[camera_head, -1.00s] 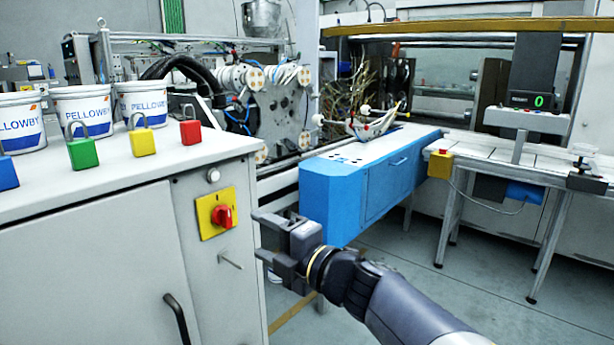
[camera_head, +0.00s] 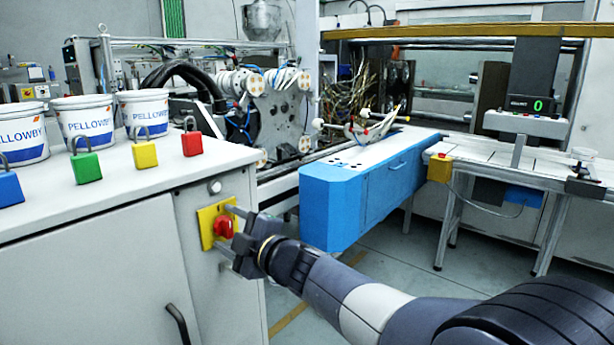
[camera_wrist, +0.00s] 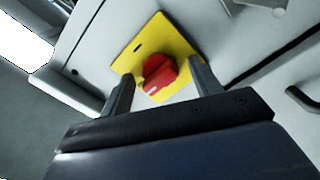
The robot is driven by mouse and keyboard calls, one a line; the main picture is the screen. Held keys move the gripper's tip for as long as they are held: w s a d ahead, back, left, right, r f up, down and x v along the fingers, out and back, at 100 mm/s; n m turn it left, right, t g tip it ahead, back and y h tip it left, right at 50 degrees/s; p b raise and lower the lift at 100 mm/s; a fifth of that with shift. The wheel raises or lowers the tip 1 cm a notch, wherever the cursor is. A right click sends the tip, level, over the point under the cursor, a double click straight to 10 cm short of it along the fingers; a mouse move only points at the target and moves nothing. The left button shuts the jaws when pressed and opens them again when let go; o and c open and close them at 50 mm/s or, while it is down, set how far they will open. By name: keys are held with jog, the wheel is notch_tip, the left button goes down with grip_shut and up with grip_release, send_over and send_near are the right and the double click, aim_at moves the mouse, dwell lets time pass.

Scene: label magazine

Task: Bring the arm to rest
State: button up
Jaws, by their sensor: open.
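My gripper (camera_head: 230,230) is at the front of the grey cabinet (camera_head: 110,250), its two fingers pointing at the red rotary switch (camera_head: 224,227) on its yellow plate (camera_head: 206,226). In the wrist view the red switch (camera_wrist: 160,77) lies between and beyond the open fingers (camera_wrist: 162,90), with the yellow plate (camera_wrist: 150,45) behind it. The fingers stand on either side of the switch; I cannot tell whether they touch it. Nothing is held. My arm reaches in from the lower right.
Blue, green (camera_head: 86,166), yellow (camera_head: 144,153) and red (camera_head: 191,142) padlocks stand on the cabinet top with white Pellowby buckets (camera_head: 86,120) behind. A blue machine housing (camera_head: 335,205) is right of my gripper. A dark cabinet handle (camera_head: 177,325) sits below. Open floor (camera_head: 400,255) lies to the right.

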jog(key=m+p, duration=0.4)
jog(key=m, duration=0.1)
jog(key=shift+r+m, duration=0.2)
jog(key=shift+m, duration=0.1)
jog(key=m+p, duration=0.5)
jog(key=m, duration=0.1)
jog(key=shift+m, duration=0.3)
jog(key=shift+s+d+f, duration=0.1)
jog(key=shift+d+f, duration=0.1)
jog(key=shift+v, duration=0.8)
jog(key=shift+d, duration=0.1)
